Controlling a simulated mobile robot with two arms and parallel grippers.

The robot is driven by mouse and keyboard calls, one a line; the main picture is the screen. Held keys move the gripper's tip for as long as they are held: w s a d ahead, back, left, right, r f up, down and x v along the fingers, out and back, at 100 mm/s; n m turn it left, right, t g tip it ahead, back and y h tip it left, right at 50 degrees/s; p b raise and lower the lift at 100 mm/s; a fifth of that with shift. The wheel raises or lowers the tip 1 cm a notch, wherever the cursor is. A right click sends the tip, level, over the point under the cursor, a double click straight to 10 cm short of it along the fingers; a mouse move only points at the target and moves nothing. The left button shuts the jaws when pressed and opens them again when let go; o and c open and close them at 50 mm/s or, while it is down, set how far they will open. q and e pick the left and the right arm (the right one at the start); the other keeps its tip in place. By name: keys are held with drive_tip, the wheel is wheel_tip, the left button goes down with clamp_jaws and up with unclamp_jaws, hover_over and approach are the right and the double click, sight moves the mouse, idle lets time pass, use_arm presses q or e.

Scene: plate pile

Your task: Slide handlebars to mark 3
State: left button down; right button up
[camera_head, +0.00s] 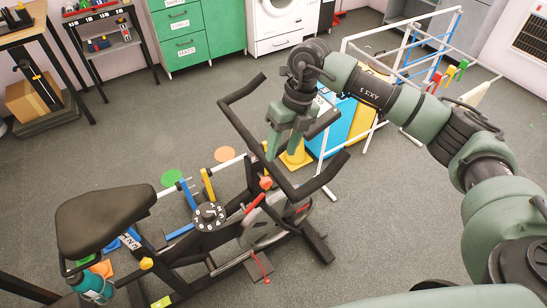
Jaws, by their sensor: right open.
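The exercise bike stands on the grey floor with its black handlebars (248,125) on its right side. The handlebars have several black arms, one ending near the top and another (325,168) at the lower right. My right gripper (283,150) reaches down from above, over the middle of the handlebars. Its green fingers are open, and I cannot tell whether they touch the bar. A red knob (265,183) is just below the fingers. A black dial with white numbers (210,216) is on the bike's frame. I cannot make out a mark 3 for the handlebars. My left gripper is not in view.
The black saddle (105,215) is at the left of the bike, with a teal bottle (92,287) below it. A white drying rack (405,45) stands behind my right arm. Green drawers (185,30) and a washing machine (275,22) line the back. Open floor lies at the right.

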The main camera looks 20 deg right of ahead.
sight(275, 168)
drive_tip(key=p+x, duration=0.1)
drive_tip(key=x, duration=0.3)
drive_tip(key=shift+s+a, duration=0.15)
drive_tip(key=shift+s, duration=0.05)
drive_tip(key=shift+x, duration=1)
drive_tip(key=shift+w, duration=0.2)
clamp_jaws()
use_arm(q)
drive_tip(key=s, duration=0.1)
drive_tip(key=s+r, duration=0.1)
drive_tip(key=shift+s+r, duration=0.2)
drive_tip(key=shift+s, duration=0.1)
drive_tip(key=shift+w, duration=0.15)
